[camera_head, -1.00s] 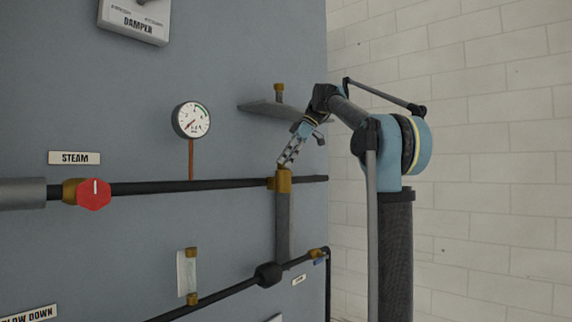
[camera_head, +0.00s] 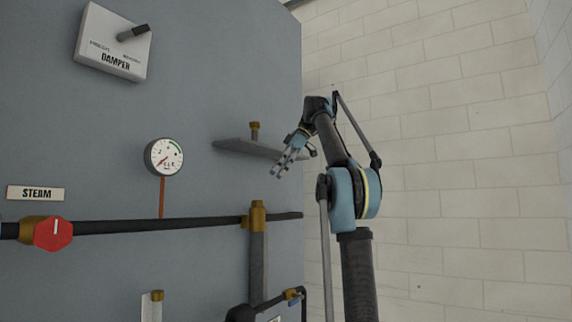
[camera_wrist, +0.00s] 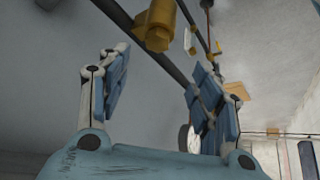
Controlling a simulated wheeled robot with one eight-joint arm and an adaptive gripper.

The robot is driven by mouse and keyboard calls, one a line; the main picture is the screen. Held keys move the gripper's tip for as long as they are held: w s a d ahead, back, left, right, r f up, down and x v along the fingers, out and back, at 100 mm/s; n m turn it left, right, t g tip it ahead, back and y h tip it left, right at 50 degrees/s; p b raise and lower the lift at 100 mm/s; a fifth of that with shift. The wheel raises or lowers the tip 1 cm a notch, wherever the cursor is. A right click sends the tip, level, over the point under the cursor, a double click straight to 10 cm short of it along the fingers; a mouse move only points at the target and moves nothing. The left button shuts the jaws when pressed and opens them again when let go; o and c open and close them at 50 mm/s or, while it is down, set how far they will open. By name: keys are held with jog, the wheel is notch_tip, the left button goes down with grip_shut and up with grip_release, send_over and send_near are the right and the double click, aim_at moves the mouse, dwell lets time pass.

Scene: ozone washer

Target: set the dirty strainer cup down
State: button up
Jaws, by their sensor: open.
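My gripper (camera_head: 281,170) is open and empty, with its fingers spread in the wrist view (camera_wrist: 160,95). It hangs in front of the grey wall, right of and above a brass fitting (camera_head: 257,215) on the dark pipe, and apart from it. A small brass piece (camera_head: 255,131) stands upright on the grey shelf (camera_head: 240,148), left of and above my gripper. It may be a strainer cup, but I cannot tell whether it is dirty. In the wrist view a brass fitting (camera_wrist: 155,27) sits on a dark pipe beyond the fingers.
The dark steam pipe (camera_head: 150,225) runs across the wall with a red knob (camera_head: 53,233). A round gauge (camera_head: 164,157) and a damper box (camera_head: 113,42) are on the wall. A vertical grey pipe (camera_head: 258,265) drops below the brass fitting. The tiled wall (camera_head: 450,150) to the right is bare.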

jog(key=shift+v, duration=2.3)
jog(key=shift+r, duration=0.1)
